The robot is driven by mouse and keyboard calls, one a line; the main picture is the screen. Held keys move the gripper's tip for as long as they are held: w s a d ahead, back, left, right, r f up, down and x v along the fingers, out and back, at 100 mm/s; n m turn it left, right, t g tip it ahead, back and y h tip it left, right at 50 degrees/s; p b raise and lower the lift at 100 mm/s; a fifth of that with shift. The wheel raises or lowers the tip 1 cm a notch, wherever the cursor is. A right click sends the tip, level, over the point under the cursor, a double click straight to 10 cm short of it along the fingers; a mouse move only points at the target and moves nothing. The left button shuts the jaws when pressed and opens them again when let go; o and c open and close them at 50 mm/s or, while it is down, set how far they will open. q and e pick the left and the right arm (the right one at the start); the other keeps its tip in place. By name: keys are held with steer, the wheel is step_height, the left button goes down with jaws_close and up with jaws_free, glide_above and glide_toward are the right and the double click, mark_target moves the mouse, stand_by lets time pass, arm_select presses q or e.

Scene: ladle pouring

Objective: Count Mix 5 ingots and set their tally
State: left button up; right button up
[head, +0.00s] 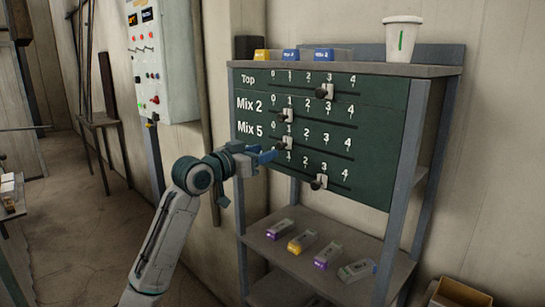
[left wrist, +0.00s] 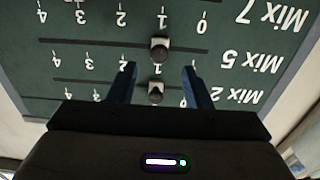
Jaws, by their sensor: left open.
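A green tally board (head: 380,125) has slider rows labelled Top, Mix 2 and Mix 5, and Mix 7 in the left wrist view. The Mix 5 slider (head: 284,143) stands at 1; it also shows in the left wrist view (left wrist: 159,48). The Mix 2 slider (left wrist: 156,92) also stands at 1. My left gripper (head: 268,156) is open at the board by the Mix 5 row, its fingers to either side of the sliders; contact cannot be told. Purple-ended ingots (head: 280,229), a yellow-ended one (head: 302,241) and a grey-green one (head: 357,269) lie on the shelf below; their labels are unreadable.
A white cup (head: 402,38) and small yellow (head: 262,54) and blue (head: 291,54) blocks stand on the rack top. The Top slider (head: 326,91) and the lowest slider (head: 320,181) are near 3. A control box (head: 162,60) hangs left.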

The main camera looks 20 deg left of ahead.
arm_select(q)
steer(key=shift+b+v, duration=0.85)
steer(key=shift+v, duration=1.7)
